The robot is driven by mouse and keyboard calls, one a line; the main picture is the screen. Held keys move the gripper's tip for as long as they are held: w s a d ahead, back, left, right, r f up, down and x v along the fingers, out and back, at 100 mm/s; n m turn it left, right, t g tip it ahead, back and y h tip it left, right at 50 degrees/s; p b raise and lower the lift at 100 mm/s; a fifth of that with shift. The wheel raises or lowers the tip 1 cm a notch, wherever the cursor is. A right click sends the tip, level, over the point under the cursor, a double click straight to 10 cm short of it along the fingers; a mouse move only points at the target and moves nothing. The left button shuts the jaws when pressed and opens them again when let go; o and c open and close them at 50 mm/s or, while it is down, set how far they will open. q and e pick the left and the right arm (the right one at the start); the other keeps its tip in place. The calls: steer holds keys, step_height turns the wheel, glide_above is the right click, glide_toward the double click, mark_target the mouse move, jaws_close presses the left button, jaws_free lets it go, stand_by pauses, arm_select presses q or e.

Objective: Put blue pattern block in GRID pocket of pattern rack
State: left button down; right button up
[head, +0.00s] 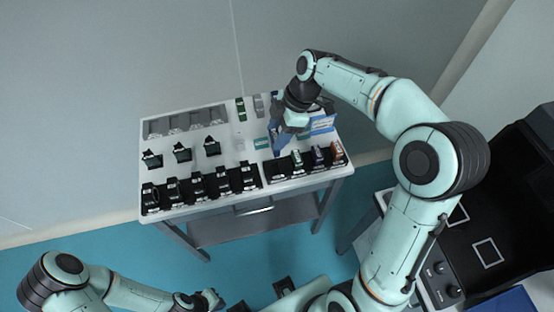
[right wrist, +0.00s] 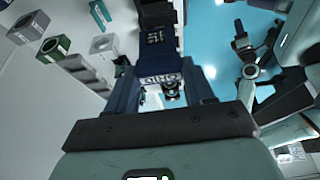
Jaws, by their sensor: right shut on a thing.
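My right gripper (head: 279,150) points down over the left part of the pattern rack (head: 283,178) at the table's front right. In the right wrist view, the right gripper (right wrist: 160,100) is shut on the dark blue pattern block (right wrist: 158,66), which has a white-lettered label facing the camera. In the head view the gripper hides the held block, and whether it touches the rack cannot be told. My left gripper (head: 209,299) is low at the bottom, away from the table.
A long black rack (head: 200,192) with several dark items lies left of the pattern rack. Three black holders (head: 182,153) and a grey rack (head: 186,122) stand behind it. A blue-and-white panel (head: 322,125) stands close to the right gripper.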

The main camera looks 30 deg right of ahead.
step_height(320, 180, down, 13)
steer(key=shift+r+b, duration=0.2)
steer(key=shift+b, duration=0.1)
steer(key=shift+f, duration=0.2)
steer(key=o, duration=1.1)
steer(key=shift+c, duration=0.2)
steer(key=shift+r, duration=0.1)
steer(key=shift+r, duration=0.25)
steer(key=v, duration=1.1)
steer(key=shift+d+r, duration=0.2)
steer(key=shift+r, duration=0.1)
